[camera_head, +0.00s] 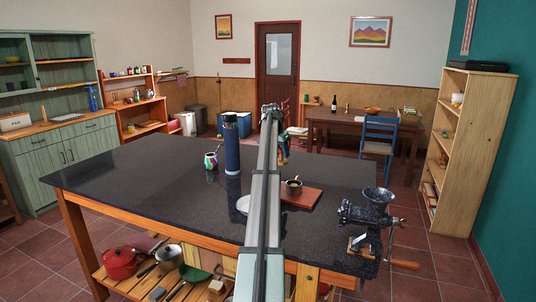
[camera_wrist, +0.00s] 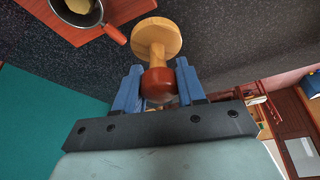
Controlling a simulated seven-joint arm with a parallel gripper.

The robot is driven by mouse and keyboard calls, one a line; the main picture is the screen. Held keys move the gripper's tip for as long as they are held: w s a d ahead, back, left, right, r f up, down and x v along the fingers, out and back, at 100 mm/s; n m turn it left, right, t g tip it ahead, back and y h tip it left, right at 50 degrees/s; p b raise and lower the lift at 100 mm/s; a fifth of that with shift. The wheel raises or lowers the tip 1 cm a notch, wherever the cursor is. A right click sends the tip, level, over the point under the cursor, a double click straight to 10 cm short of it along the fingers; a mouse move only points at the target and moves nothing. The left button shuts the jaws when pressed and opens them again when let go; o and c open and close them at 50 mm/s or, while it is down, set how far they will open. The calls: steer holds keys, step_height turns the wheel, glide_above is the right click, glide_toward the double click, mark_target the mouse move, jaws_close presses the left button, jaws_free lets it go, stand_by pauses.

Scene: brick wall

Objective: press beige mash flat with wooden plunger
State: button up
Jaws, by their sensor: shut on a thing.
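The wooden plunger (camera_wrist: 156,38) has a round pale head and a red-brown knob. In the wrist view my gripper (camera_wrist: 158,80), with blue fingers, is shut around the knob. The beige mash (camera_wrist: 78,5) lies in a small dark pan (camera_wrist: 92,18) with a red-brown handle, at the top left of the wrist view. In the head view the pan (camera_head: 292,187) sits on a red-brown board (camera_head: 307,199), to the right of my arm. The plunger is apart from the pan. My arm hides most of the gripper in the head view.
On the dark counter (camera_head: 130,175) stand a tall blue flask (camera_head: 231,145) and a patterned cup (camera_head: 211,160), left of my arm. A white dish (camera_head: 243,204) is partly hidden by my arm. A grinder (camera_head: 372,215) is clamped at the right edge.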

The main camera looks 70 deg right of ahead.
steer(key=s+a, duration=0.6)
steer(key=s, duration=0.2)
steer(key=shift+a+r+n, duration=0.25)
steer(key=shift+r+n, duration=0.15)
steer(key=shift+r, duration=0.05)
steer(key=shift+s+f, duration=0.1)
steer(key=shift+f, duration=0.05)
steer(key=shift+f, duration=2.6)
steer(key=shift+f, duration=1)
stand_by(3.0)
